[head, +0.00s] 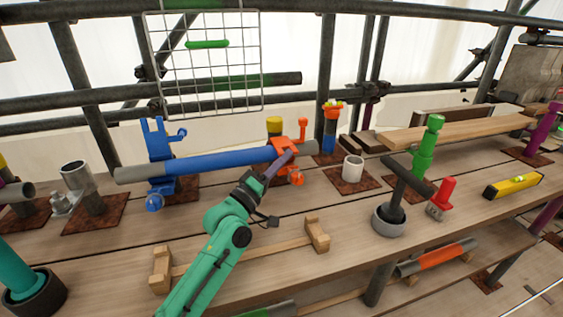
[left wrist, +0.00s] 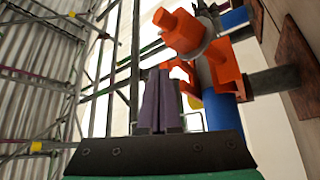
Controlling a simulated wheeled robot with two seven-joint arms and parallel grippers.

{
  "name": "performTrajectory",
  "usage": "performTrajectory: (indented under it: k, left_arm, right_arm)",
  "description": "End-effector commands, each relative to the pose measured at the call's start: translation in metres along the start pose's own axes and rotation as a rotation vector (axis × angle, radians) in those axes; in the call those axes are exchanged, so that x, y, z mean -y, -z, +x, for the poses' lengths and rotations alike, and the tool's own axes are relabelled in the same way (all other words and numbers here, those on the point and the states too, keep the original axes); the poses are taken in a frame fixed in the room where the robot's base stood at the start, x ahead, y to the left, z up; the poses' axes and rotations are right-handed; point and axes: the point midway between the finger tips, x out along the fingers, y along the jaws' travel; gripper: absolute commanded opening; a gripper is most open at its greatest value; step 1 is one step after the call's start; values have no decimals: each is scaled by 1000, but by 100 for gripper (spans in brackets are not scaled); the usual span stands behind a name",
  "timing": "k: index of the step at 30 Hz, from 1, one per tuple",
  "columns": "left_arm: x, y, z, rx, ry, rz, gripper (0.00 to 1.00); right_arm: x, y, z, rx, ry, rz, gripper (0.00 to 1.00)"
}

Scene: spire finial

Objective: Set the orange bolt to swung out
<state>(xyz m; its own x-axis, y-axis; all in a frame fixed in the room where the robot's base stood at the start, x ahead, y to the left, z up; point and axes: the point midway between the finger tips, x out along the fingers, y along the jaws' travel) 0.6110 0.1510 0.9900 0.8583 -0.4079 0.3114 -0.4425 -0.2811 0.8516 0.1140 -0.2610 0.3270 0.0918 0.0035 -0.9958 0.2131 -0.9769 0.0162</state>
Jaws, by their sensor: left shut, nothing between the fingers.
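An orange coupler (head: 285,147) sits around the right part of a long blue and grey tube (head: 225,160). One orange bolt piece (head: 303,128) stands up behind it, and another orange piece (head: 296,178) sticks out low at the front. I cannot tell surely which is the bolt named. In the left wrist view an orange bolt-like piece (left wrist: 182,32) is close above the fingers, with the orange coupler (left wrist: 222,68) right of it. My left gripper (head: 283,158) is shut and empty at the coupler; its fingers (left wrist: 158,98) partly hide orange parts. Contact is unclear. My right gripper is out of view.
A blue coupler (head: 160,150) holds the tube's left part. A wooden cradle (head: 240,260) lies in front. A white cup (head: 353,168), a mallet in a grey pot (head: 390,220) and a green post (head: 425,145) stand to the right. A wire grid (head: 205,85) hangs behind.

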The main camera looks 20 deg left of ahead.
Motion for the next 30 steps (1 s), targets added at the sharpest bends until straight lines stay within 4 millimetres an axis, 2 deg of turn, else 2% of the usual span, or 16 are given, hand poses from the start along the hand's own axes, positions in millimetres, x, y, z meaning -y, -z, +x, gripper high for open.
performTrajectory:
  k: [15,30]
  left_arm:
    - [15,-22,-16,1,1,-1,0]
    - [22,-30,-21,7,7,-5,0]
  right_arm:
    - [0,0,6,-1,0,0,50]
    - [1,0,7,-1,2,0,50]
